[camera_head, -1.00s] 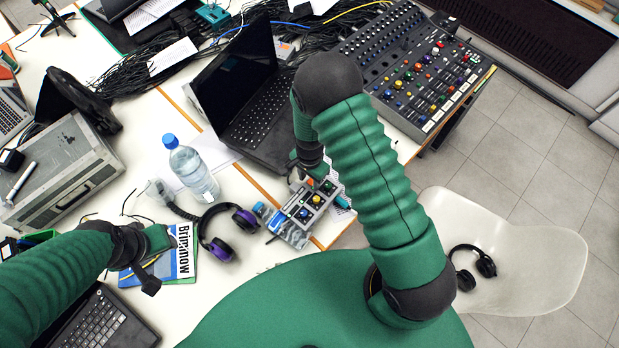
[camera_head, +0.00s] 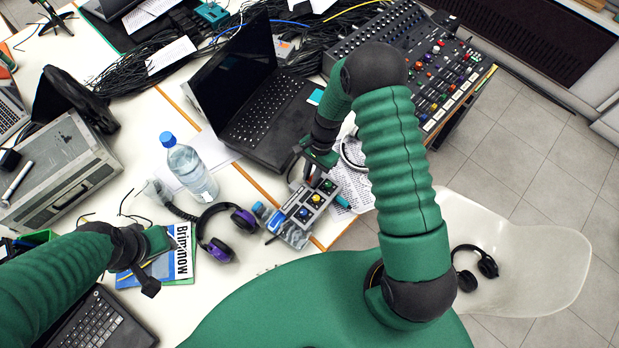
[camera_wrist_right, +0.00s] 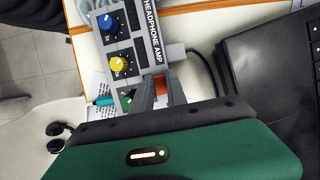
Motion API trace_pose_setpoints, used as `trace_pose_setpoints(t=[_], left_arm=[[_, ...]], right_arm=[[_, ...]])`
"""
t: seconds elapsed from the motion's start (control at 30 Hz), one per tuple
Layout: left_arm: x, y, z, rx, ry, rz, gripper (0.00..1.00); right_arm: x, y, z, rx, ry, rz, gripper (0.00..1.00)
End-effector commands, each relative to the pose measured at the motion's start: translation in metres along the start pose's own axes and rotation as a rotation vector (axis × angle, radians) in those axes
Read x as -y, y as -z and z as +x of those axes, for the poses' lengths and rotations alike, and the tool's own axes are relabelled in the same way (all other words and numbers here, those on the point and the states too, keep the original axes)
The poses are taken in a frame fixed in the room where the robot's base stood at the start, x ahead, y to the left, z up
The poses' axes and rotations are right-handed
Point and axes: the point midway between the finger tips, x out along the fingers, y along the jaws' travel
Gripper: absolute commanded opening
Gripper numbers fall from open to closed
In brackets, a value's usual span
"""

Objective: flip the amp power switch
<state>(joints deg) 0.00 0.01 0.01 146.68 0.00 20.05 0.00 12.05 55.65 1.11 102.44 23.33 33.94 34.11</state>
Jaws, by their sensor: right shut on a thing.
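The headphone amp (camera_head: 305,210) is a grey box with blue, yellow and green knobs, lying near the table's front edge. It shows in the right wrist view with its lettered face (camera_wrist_right: 128,40). An orange-red power switch (camera_wrist_right: 161,87) shows at its end, between my right gripper's fingers. My right gripper (camera_wrist_right: 158,95) is shut on this switch; the fingers partly hide it. In the head view my right gripper (camera_head: 308,178) is at the amp's far end.
An open black laptop (camera_head: 262,115) stands just behind the amp. A mixer (camera_head: 440,80) is at the back right. A white chair (camera_head: 525,255) holds black headphones (camera_head: 474,265).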

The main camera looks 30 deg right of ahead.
Motion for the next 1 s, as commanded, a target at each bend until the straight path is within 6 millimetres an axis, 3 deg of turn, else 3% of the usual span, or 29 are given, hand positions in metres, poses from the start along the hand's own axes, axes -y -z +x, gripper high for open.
trace_pose_setpoints(t=[0.33,0.37,0.53,0.83,1.0], left_arm=[[0.000,0.000,0.001,0.000,0.000,0.000,0.36],[0.000,0.000,0.001,0.000,0.000,0.000,0.36],[0.000,0.000,0.001,0.000,0.000,0.000,0.36],[0.000,0.000,0.001,0.000,0.000,0.000,0.36],[0.000,-0.001,0.003,0.000,0.000,0.000,0.36]], right_arm=[[-0.001,0.001,-0.001,0.036,0.000,-0.002,0.00],[-0.001,0.001,-0.001,0.036,0.000,-0.002,0.19],[-0.001,0.001,-0.001,0.036,0.000,-0.002,0.40],[0.000,0.001,-0.002,0.035,0.000,-0.002,0.40],[0.001,0.003,-0.026,0.032,0.004,-0.002,0.40]])
